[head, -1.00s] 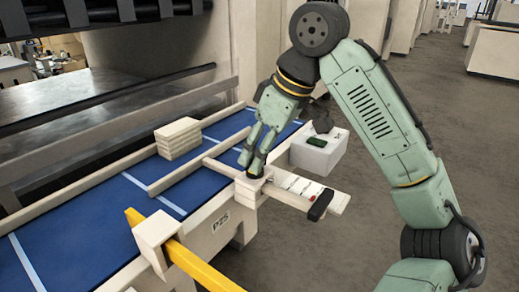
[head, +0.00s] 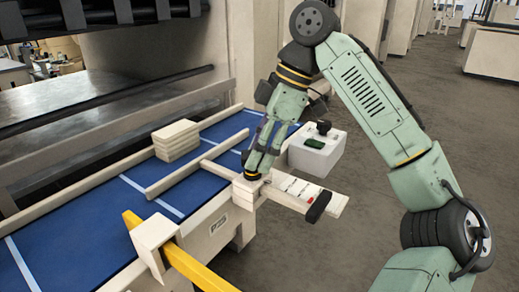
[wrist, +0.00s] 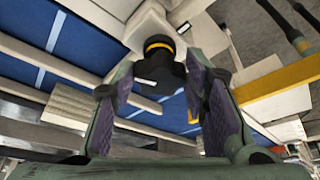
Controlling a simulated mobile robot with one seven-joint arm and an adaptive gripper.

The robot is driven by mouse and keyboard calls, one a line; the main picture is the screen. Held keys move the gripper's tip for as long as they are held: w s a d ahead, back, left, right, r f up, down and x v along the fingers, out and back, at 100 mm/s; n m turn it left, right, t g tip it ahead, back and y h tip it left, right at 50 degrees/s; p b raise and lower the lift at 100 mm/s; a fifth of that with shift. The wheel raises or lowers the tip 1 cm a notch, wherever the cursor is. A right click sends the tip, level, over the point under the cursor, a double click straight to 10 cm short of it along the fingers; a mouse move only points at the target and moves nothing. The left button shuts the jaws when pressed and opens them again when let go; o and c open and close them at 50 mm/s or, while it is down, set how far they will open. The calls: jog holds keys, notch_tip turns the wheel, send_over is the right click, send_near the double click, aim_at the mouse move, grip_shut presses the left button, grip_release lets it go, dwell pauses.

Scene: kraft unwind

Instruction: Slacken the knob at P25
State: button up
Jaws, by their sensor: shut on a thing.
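A black knob with a yellow band (wrist: 158,62) sits between the two finger pads in the wrist view. In the head view, a yellow ring of it (head: 252,176) shows just below the fingertips, and the rest is hidden by the fingers. It stands on a cream block at the near edge of the blue table, above a small label plate (head: 219,224) too blurred to read surely. My gripper (head: 254,168) points down at the knob and is shut on it, with a finger on either side.
Stacked boards (head: 177,140) lie on the blue table (head: 88,232). A yellow bar (head: 190,262) runs at the front.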

jog(key=shift+f, duration=0.2)
jog(key=shift+c, duration=0.2)
jog(key=o, duration=1.2)
jog(key=shift+a+r, duration=0.1)
jog(key=shift+r, duration=0.15)
jog(key=v, duration=1.2)
